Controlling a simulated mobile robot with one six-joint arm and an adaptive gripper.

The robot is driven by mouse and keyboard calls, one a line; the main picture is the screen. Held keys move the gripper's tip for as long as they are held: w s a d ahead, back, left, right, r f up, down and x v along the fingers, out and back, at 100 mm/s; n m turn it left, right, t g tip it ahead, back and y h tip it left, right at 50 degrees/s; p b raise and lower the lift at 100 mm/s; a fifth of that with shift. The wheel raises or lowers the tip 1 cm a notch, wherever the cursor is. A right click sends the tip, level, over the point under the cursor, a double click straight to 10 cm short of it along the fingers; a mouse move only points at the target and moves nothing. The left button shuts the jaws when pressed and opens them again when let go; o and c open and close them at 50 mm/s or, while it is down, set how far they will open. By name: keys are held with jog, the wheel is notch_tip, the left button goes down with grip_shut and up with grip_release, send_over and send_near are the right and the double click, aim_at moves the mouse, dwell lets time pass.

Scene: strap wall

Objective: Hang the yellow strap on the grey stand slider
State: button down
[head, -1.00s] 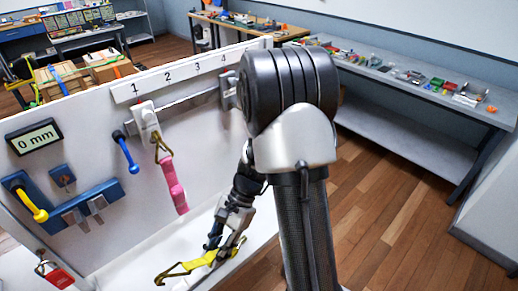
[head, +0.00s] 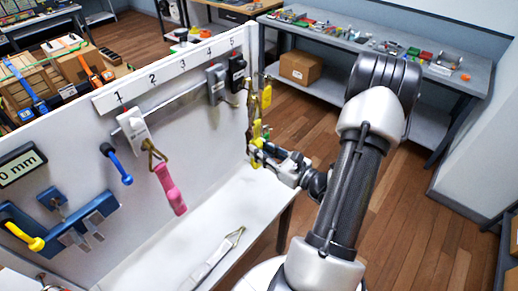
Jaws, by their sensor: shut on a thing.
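My gripper (head: 259,151) is shut on the yellow strap (head: 255,128) at the right end of the white board. The strap stands roughly upright above the fingers. Its brassy metal end (head: 266,96) is at the top, right of and a little below the black slider (head: 236,72). The grey slider (head: 215,82) sits on the rail further left, near number 4, with nothing visible hanging from it. The strap looks apart from the grey slider. The depth between the strap and the board is hard to tell.
A pink strap (head: 170,188) hangs from the white slider (head: 133,127) near number 1. A white strap (head: 218,259) lies on the white ledge below. Blue (head: 119,166) and yellow (head: 24,234) handles stick out at the left.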

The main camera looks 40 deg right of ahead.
jog(key=w+f+b, duration=0.1)
jog(key=w+f, duration=0.1)
jog(key=w, duration=0.7)
jog(key=shift+w+a, duration=0.3)
jog(key=shift+a, duration=0.15)
dwell(0.6)
dwell(0.5)
jog(key=c, duration=1.3)
grip_release()
jog(key=shift+c, duration=0.2)
